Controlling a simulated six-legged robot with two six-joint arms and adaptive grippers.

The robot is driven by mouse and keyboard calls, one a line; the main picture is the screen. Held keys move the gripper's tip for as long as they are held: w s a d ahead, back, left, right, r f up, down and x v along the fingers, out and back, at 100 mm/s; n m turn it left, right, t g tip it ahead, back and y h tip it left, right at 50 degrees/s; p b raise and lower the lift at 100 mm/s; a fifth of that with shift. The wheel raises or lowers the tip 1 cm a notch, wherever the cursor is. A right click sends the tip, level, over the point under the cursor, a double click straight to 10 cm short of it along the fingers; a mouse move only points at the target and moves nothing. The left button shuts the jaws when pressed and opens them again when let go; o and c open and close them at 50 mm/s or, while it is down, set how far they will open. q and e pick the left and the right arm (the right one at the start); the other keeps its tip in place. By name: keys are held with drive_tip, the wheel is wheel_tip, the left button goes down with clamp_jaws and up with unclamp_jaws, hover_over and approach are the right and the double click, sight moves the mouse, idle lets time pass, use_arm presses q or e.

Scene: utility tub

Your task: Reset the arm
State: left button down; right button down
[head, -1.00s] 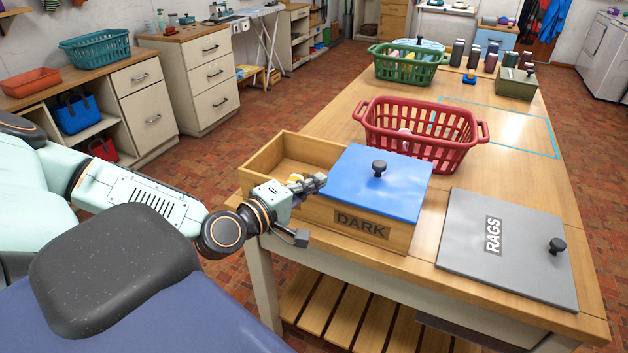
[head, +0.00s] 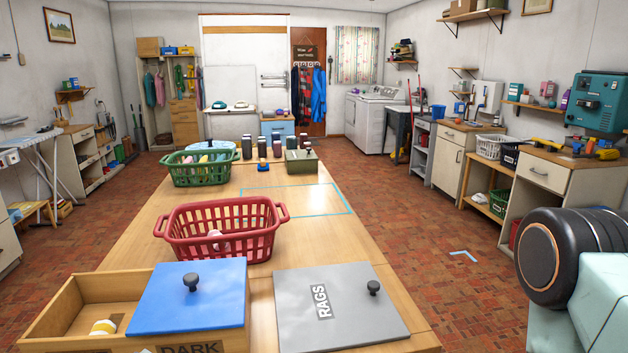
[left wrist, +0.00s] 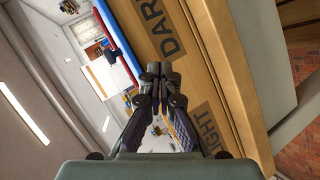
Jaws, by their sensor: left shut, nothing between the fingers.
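My left gripper (left wrist: 160,72) shows in the left wrist view, its fingers together and empty. It is in front of a wooden box face (left wrist: 190,75) with a DARK label and a LIGHT label. My left gripper is out of the head view. In the head view, the wooden DARK box (head: 48,322) is at the bottom left, its left part open. A small white and yellow item (head: 103,327) lies inside. A blue lid (head: 170,308) with a dark knob covers the right part. My right gripper is out of view; part of my right arm shows at the right edge.
A grey RAGS lid (head: 345,325) lies to the right of the blue one. A red basket (head: 220,232) stands behind, holding a pale item. A green basket (head: 200,170) and several bottles stand at the far end. Bare tabletop (head: 330,235) lies right of the red basket.

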use_arm(q)
drive_tip(key=s+d+f+m+g+b, duration=0.3)
drive_tip(key=s+f+m+g, duration=0.1)
drive_tip(key=s+f, duration=0.5)
drive_tip(key=s+d+f+m+g+y+b, duration=0.1)
drive_tip(key=s+d+f+m+g+b, duration=0.2)
drive_tip(key=s+f, duration=0.5)
drive_tip(key=s+d+f+m+g+b, duration=0.3)
drive_tip(key=s+d+f+m+g, duration=0.1)
drive_tip(key=s+f, duration=0.5)
drive_tip(key=shift+s+f+m+g+y+b, duration=0.35)
drive_tip(key=shift+f+m+g, duration=0.3)
drive_tip(key=shift+g, duration=0.35)
